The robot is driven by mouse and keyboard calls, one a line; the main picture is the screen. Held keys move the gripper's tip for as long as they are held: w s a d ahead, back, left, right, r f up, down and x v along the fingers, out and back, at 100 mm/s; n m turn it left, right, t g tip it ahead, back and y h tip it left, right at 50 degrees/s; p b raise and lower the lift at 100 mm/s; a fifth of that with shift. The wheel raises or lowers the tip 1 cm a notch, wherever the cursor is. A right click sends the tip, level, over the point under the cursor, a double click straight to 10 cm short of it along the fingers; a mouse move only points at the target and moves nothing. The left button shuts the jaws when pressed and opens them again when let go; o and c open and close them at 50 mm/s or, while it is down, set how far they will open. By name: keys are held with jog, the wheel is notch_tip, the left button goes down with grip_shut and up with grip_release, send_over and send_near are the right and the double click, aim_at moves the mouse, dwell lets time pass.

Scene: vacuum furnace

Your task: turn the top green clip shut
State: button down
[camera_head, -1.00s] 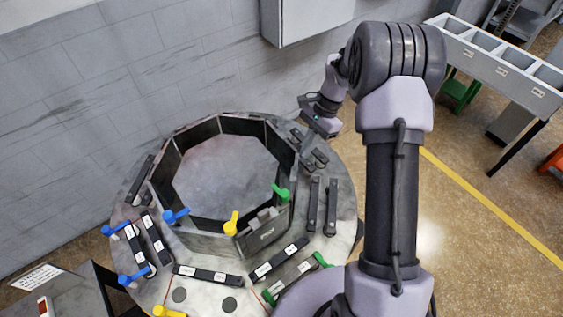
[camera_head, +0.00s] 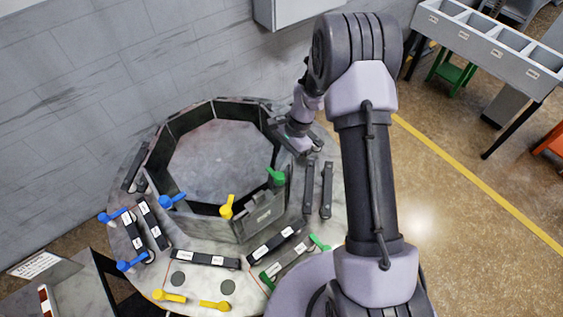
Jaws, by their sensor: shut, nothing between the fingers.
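The top green clip (camera_head: 275,176) sits on the upper rim of the octagonal furnace chamber (camera_head: 250,224), at its right front corner. Its handle points up and to the left in the picture. Another green clip (camera_head: 319,243) lies lower down on the round table. My gripper (camera_head: 301,143) is over the right back side of the chamber, above and to the right of the top green clip and apart from it. It is small and partly hidden by its own wrist; it holds nothing that I can see.
A yellow clip (camera_head: 227,207) and a blue clip (camera_head: 172,201) sit along the same rim. Dark bars, such as the labelled one (camera_head: 206,259), lie around the round table (camera_head: 195,289). A grey wall (camera_head: 90,100) stands behind. A bin rack (camera_head: 490,50) is at the right back.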

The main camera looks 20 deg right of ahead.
aim_at(269, 171)
jog(key=shift+w+a+n+g, duration=0.15)
jog(key=shift+a+n+g, duration=0.25)
jog(key=shift+n, duration=0.8)
jog(key=a+n, duration=0.1)
jog(key=n, duration=0.1)
jog(key=a+n+g+h, duration=0.1)
jog(key=n, duration=0.1)
jog(key=a+n+h, duration=0.1)
jog(key=n, duration=0.2)
jog(key=shift+s+g, duration=0.2)
jog(key=shift+g, duration=0.1)
jog(key=shift+s+a+n+h+p, duration=0.2)
jog(key=shift+s+a+n+h, duration=0.35)
jog(key=shift+n, duration=0.9)
jog(key=shift+s+a+n+h+p, duration=0.25)
jog(key=shift+n+h, duration=0.45)
jog(key=shift+n, duration=0.8)
jog(key=shift+s+a+n+h+p, duration=0.1)
jog(key=shift+s+a+n+h, duration=0.35)
jog(key=shift+n, duration=1)
jog(key=shift+d, duration=0.15)
jog(key=shift+r, duration=0.1)
jog(key=p+v, duration=0.2)
jog(key=v, duration=1.5)
jog(key=shift+a, duration=0.35)
